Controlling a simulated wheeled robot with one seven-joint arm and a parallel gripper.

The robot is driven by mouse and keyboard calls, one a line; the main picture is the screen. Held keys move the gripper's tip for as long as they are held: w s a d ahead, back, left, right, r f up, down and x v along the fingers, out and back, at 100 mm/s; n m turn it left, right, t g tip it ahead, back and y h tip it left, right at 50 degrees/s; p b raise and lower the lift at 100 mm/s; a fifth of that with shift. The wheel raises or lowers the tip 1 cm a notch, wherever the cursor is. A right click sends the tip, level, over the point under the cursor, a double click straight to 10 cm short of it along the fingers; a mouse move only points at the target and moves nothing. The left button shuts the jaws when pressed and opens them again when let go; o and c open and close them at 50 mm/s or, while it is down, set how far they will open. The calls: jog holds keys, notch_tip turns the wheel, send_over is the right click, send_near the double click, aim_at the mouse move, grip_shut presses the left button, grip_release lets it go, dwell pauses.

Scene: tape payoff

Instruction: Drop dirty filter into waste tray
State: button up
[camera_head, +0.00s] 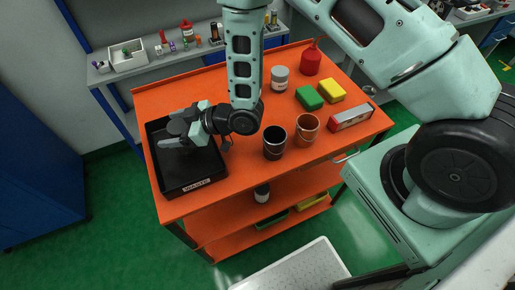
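The black waste tray (207,185), with a "WASTE" label on its front wall, sits at the left end of the orange cart top. My gripper (168,143) is over the tray, low inside its outline, with the wrist coming in from the right. The fingers are small and seen from above, so I cannot tell whether they are open or shut. I cannot make out a dirty filter in or under the gripper; part of the tray is hidden by my gripper and wrist.
On the orange cart (240,172) stand a black cup (275,143), a brown cup (307,130), a grey-white jar (280,78), a red bottle (311,62), green (309,98) and yellow (331,91) blocks and a red-and-white box (350,117). A grey shelf (148,72) with small items is behind.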

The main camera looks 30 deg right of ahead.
jog(key=shift+d, duration=0.1)
jog(key=shift+s+d, duration=0.15)
jog(key=shift+d, duration=0.1)
jog(key=b+v, duration=0.2)
jog(key=v, duration=0.4)
jog(key=shift+s+d+r+b, duration=0.2)
jog(key=shift+d+r+b, duration=0.05)
jog(key=shift+b, duration=0.1)
